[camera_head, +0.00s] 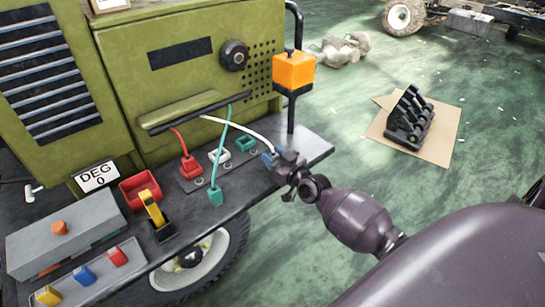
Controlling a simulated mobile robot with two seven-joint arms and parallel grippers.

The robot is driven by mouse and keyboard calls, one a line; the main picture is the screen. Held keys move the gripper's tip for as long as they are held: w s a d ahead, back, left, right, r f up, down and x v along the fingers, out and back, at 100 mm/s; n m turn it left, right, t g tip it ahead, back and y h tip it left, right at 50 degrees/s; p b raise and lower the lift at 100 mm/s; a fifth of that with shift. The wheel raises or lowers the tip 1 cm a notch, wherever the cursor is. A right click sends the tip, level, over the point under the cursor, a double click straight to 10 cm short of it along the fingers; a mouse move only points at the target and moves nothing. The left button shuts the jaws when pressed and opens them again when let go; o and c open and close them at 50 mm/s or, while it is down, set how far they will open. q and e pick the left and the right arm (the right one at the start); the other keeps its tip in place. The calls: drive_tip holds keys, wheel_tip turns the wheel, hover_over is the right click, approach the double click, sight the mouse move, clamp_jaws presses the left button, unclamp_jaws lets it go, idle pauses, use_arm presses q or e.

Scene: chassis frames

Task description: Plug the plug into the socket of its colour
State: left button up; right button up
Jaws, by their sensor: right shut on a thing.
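My right gripper (276,159) is at the right end of the dark shelf, shut on the plug at the end of the white cable (240,131). The jaws hide most of this plug; a small blue patch shows at the fingertips. A white socket (220,156) and a teal socket (246,143) sit on the shelf to the left of the gripper. A red plug (191,167) on a red cable stands at the left end of the socket row. A teal plug (215,196) on a teal cable rests near the shelf's front edge. My left gripper is out of view.
The green cabinet (190,85) stands behind the shelf (312,147). An orange lamp (293,70) on a post rises behind my right gripper. A red bin (140,190), a yellow lever (154,209) and a grey box (66,236) occupy the left.

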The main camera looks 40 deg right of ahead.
drive_tip(key=shift+r, duration=0.1)
drive_tip(key=shift+f, duration=0.25)
drive_tip(key=o, duration=0.9)
